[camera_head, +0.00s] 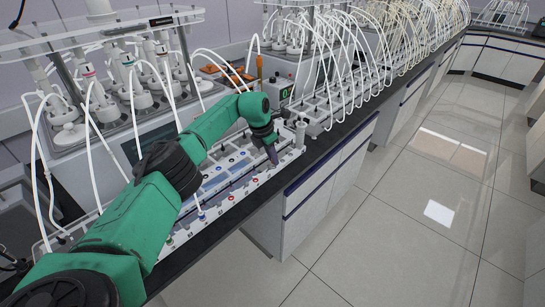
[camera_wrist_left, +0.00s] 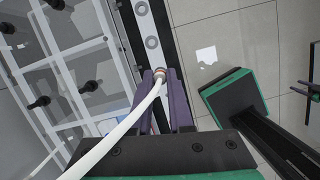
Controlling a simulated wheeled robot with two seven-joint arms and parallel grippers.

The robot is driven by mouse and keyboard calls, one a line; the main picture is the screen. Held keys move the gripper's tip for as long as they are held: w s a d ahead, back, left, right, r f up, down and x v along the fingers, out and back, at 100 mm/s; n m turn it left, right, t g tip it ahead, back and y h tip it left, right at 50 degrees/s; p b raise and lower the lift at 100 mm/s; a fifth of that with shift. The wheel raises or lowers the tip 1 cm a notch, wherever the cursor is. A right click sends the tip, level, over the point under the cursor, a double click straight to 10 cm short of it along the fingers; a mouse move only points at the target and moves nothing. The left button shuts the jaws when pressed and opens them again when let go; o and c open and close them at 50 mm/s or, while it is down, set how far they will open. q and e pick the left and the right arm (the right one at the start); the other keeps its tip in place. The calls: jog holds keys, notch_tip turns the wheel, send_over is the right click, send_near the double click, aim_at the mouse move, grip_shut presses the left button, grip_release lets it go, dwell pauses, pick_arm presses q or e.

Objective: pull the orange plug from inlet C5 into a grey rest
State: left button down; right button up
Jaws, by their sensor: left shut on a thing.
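My left gripper (camera_head: 272,160) reaches down to the white strip of coloured ports (camera_head: 215,208) at the bench's front edge, near the strip's far end. In the left wrist view its purple fingers (camera_wrist_left: 166,98) are shut on the plug (camera_wrist_left: 160,73), which has a brownish-orange collar and a white hose (camera_wrist_left: 127,122) running back past the fingers. The plug's tip lies over the strip (camera_wrist_left: 147,25); I cannot tell whether it is seated in a hole. Grey round fittings (camera_wrist_left: 153,42) stand in line beyond it. Port labels are unreadable.
Reactor vessels with many white hoses (camera_head: 125,75) stand behind the strip. A small device with a green display (camera_head: 284,93) and an orange-handled tool (camera_head: 259,65) are near the far end. The floor (camera_head: 400,220) right of the bench is clear.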

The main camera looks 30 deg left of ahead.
pick_arm(q)
jog(key=shift+f+b, duration=0.45)
jog(key=shift+f, duration=0.2)
dwell(0.3)
jog(key=c, duration=0.7)
grip_release()
jog(key=shift+c, duration=0.2)
jog(key=shift+r, duration=0.15)
jog(key=b+v, duration=0.2)
jog(key=v, duration=1.2)
jog(key=shift+s+b, duration=0.2)
jog(key=shift+b, duration=0.1)
jog(key=shift+r, duration=0.1)
